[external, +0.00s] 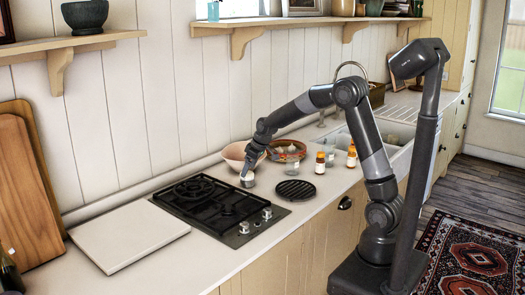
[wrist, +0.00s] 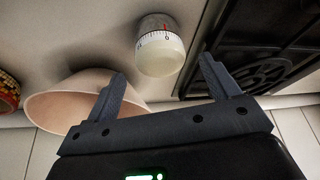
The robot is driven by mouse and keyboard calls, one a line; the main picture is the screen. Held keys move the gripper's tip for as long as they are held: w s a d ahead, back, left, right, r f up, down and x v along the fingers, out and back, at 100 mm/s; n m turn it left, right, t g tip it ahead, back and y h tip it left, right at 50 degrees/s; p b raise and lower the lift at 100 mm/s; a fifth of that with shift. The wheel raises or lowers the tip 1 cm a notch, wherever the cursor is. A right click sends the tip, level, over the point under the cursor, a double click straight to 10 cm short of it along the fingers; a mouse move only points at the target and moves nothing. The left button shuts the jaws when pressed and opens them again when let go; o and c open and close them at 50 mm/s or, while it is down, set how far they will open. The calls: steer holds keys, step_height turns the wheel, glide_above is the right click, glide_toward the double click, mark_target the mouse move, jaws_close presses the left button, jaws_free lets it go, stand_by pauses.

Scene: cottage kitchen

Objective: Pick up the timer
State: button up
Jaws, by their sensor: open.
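The timer (wrist: 160,52) is a short, pale round piece with a white numbered band and a red mark. In the wrist view it stands on the counter between the pink bowl and the cooktop. In the external view it shows as a small pale shape (external: 247,181) just below my gripper (external: 252,166), beside the cooktop's back right corner. My gripper (wrist: 162,72) is open in the wrist view, with a dark finger to either side of the line to the timer. The fingers appear apart from it, and nothing is between them.
A pink bowl (external: 233,155) stands close behind the timer. The black cooktop (external: 216,205) is on its left in the external view. A dark round trivet (external: 295,190), a brown bowl (external: 287,148) and orange bottles (external: 320,163) are to the right. A white board (external: 128,235) lies at left.

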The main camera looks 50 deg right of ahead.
mark_target(249, 173)
steer(key=x, duration=0.4)
steer(key=shift+s+f, duration=0.25)
steer(key=shift+f, duration=0.25)
steer(key=shift+c, duration=0.4)
steer(key=c, duration=1.2)
